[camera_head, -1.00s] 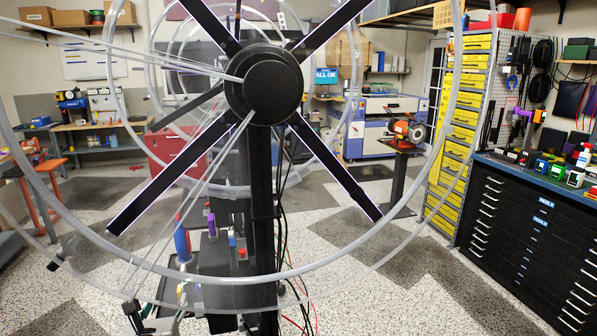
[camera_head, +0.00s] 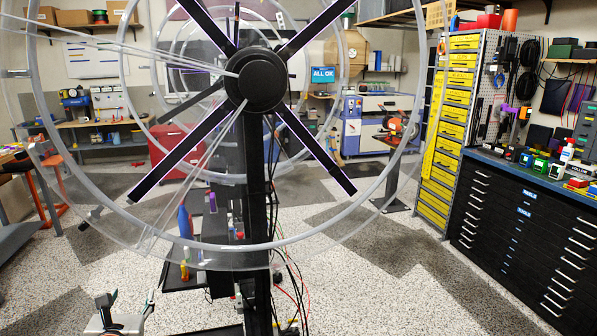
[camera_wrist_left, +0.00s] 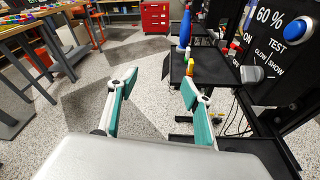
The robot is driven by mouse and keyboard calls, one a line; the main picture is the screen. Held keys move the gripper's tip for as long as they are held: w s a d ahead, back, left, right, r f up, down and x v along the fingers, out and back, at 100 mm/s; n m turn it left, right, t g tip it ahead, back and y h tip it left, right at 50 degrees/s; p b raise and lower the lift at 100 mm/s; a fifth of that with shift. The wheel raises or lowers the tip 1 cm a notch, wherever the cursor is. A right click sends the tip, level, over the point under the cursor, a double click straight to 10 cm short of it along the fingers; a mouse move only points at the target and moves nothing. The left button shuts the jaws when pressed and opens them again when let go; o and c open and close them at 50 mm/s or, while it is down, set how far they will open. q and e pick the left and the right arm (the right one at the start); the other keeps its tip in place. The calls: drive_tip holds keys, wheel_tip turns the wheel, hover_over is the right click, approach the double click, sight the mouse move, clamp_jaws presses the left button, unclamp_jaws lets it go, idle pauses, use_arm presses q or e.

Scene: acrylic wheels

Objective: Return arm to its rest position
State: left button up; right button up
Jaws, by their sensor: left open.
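My left gripper (camera_head: 128,303) is at the bottom left of the head view, below the wheel rim. It is open and empty. In the left wrist view its two teal-lined fingers (camera_wrist_left: 158,84) stand apart with bare speckled floor between them. The large clear acrylic wheel (camera_head: 287,244) stands upright on a black post (camera_head: 255,190), with a black hub (camera_head: 257,80) and black spokes. The gripper looks apart from the rim. My right gripper is in neither current view.
A small black shelf (camera_wrist_left: 220,70) with a blue bottle (camera_wrist_left: 185,28) stands close to the right finger. A control panel (camera_wrist_left: 265,75) with a blue button is at the right. A black drawer cabinet (camera_head: 525,235) stands at the right. Open floor lies at left and centre right.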

use_arm(q)
drive_tip(key=a+r+m+t+y, duration=0.1)
drive_tip(key=a+r+m, duration=0.15)
drive_tip(key=a, duration=0.35)
drive_tip(key=a+r+m+y, duration=0.1)
drive_tip(key=a+r, duration=0.3)
drive_tip(key=a, duration=0.2)
drive_tip(key=s+d+f+n+g+h, duration=0.25)
drive_tip(key=s+f+n, duration=0.3)
drive_tip(key=f, duration=0.45)
drive_tip(key=s+d+f+n+g+h, duration=0.1)
drive_tip(key=s+d+f+n+h, duration=0.2)
drive_tip(key=s+f+n, duration=0.5)
drive_tip(key=s+d+f+n+g+h, duration=0.3)
drive_tip(key=s+d+f+n+h, duration=0.15)
drive_tip(key=s+f+n, duration=0.8)
drive_tip(key=d+f+n+t, duration=0.1)
drive_tip(key=d+n, duration=0.6)
drive_tip(key=d, duration=1.4)
drive_tip(key=shift+f+t, duration=0.35)
drive_tip(key=shift+f, duration=0.55)
drive_tip(key=shift+d+r+n, duration=0.1)
drive_tip(key=shift+d+n, duration=0.35)
drive_tip(key=c, duration=0.6)
drive_tip(key=shift+a, duration=0.15)
drive_tip(key=shift+c, duration=0.2)
